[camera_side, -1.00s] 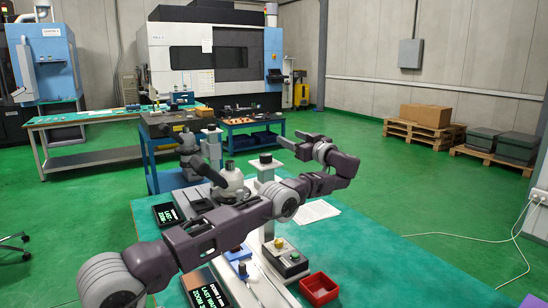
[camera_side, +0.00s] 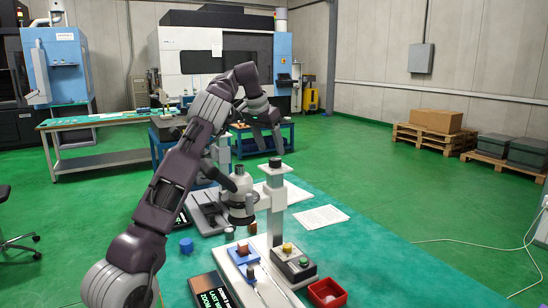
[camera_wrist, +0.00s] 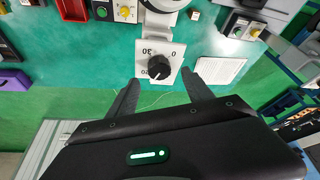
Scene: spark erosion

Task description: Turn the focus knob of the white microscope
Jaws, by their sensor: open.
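The white microscope (camera_side: 238,195) stands on the green bench in the side view, beside a white column (camera_side: 275,205). A black knob (camera_side: 275,162) sits on the column's top. In the wrist view a black knob (camera_wrist: 158,67) sits on a white plate marked with numbers including 0 and 30; it looks like the same one. My gripper (camera_side: 269,150) points down, just above the knob in the side view. In the wrist view my gripper (camera_wrist: 162,77) is open and empty, with its fingertips spread on either side of the knob. I cannot tell whether the fingers touch it.
A red tray (camera_side: 327,293) and a button box (camera_side: 295,264) stand in front of the column. A paper sheet (camera_side: 320,217) lies to the right. The bench right of the column is mostly clear.

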